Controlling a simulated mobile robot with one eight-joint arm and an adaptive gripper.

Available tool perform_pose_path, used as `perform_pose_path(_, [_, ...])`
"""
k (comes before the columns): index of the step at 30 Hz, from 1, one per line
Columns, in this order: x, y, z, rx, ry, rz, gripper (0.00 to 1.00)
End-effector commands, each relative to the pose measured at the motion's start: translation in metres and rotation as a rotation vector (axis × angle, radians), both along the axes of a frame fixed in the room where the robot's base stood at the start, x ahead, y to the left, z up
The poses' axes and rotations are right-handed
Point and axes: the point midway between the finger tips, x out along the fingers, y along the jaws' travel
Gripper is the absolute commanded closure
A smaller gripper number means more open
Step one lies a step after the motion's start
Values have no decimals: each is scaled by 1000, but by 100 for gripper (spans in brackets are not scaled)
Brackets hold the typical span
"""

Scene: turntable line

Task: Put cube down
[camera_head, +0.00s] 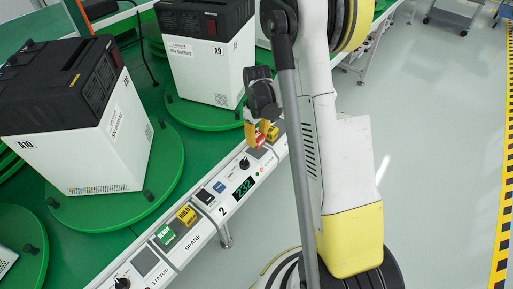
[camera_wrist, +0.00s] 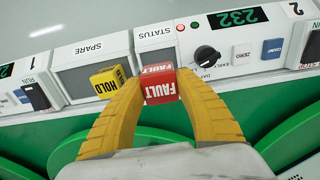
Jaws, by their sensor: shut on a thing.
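My gripper (camera_wrist: 160,82) is shut on a red cube marked FAULT (camera_wrist: 163,88), with a yellow finger on each side. The cube is at the STATUS place (camera_wrist: 156,44) of the console, over its front part in the wrist view. I cannot tell whether it touches the surface. A yellow HOLD cube (camera_wrist: 106,82) sits at the SPARE place (camera_wrist: 86,50), close beside the left finger. In the head view my gripper (camera_head: 258,136) is low over the far part of the console, with the red cube (camera_head: 257,141) small and partly covered.
The console (camera_head: 223,228) carries a knob (camera_head: 244,162) and a 232 display (camera_head: 244,187). Nearer are a green cube (camera_head: 165,236) and another yellow cube (camera_head: 187,215). Machines A10 (camera_head: 75,155) and A9 (camera_head: 207,65) stand on green turntables left of it.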

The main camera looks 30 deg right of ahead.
Motion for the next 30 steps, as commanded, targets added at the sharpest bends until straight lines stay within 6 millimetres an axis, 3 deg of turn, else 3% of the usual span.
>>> perform_pose_path(10, [2,1,-42,0,0,0,93])
perform_pose_path(21, [1,1,-45,0,0,0,93])
perform_pose_path(22, [1,1,-45,0,0,0,60])
perform_pose_path(24, [1,1,-44,0,0,0,43])
perform_pose_path(30, [1,1,-44,0,0,0,43])
